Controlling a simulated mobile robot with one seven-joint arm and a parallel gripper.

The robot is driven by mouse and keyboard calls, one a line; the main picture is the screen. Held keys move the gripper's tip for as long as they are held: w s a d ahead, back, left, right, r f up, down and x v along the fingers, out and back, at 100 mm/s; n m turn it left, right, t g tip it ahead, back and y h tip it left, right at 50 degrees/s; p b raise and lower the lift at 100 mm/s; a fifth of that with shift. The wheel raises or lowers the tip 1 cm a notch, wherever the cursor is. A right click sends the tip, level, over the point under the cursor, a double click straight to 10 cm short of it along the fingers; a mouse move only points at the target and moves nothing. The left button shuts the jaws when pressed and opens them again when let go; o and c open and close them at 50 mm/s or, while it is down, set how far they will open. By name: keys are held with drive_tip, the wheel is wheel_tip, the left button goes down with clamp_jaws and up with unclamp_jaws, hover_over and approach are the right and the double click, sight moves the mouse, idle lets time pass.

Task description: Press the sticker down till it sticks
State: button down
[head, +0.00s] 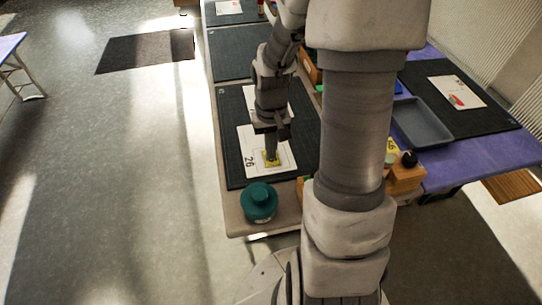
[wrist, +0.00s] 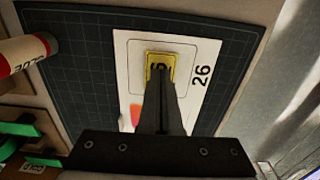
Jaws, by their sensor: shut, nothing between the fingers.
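The yellow sticker (wrist: 159,68) with a dark mark lies on a white card (wrist: 203,60) marked 26, near the card's edge. In the head view the sticker (head: 271,158) shows just under my fingertips and the card (head: 250,160) lies on a dark cutting mat (head: 230,120). My gripper (wrist: 162,90) is shut with nothing between the fingers. Its tips reach the sticker and cover part of it. I cannot tell whether they touch it or hover just above. The sticker looks flat, but its hidden part cannot be judged.
A teal lidded pot (head: 259,202) stands at the table's near corner. A red and white cylinder (wrist: 25,55) lies left of the mat in the wrist view. A grey tray (head: 421,122) sits on the purple table (head: 460,165) to the right.

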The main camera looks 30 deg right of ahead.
wheel_tip(320, 180, up, 7)
drive_tip(key=p, duration=0.5)
drive_tip(key=shift+p, duration=0.4)
drive_tip(key=shift+s, duration=0.1)
